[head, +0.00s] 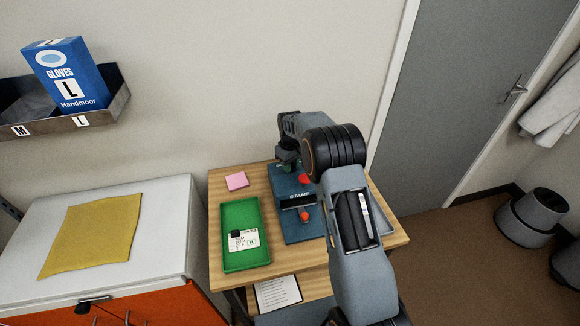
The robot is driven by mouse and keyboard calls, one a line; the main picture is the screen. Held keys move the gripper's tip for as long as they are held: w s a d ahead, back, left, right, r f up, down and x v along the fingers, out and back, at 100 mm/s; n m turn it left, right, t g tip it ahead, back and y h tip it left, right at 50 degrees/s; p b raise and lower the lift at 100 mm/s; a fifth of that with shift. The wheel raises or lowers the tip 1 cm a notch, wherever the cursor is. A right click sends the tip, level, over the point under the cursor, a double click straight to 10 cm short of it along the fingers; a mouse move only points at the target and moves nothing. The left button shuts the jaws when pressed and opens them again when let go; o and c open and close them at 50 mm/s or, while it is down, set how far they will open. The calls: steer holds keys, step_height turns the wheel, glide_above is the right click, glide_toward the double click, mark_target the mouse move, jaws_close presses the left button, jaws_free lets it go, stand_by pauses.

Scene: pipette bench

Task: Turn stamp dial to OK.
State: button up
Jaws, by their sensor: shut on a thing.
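The blue stamp machine (290,226) stands on the wooden table, with a dark plate lettered STAMP. One red part (305,215) shows at its front and another red part (304,178) higher up, beside my arm. My gripper (287,166) points down onto the back upper part of the machine. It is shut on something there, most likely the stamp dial. The dial's face and its OK mark are hidden or too small to read from here.
A green tray (232,263) with a white card (244,239) in it lies left of the machine. A pink note pad (237,181) lies behind the tray. My arm covers the table's right side, where a grey tray (376,215) partly shows.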

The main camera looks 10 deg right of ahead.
steer(key=n, duration=0.4)
steer(key=shift+n+b, duration=0.3)
steer(key=shift+n, duration=1.6)
steer(key=o, duration=0.7)
steer(key=shift+o, duration=1.2)
steer(key=shift+f, duration=0.1)
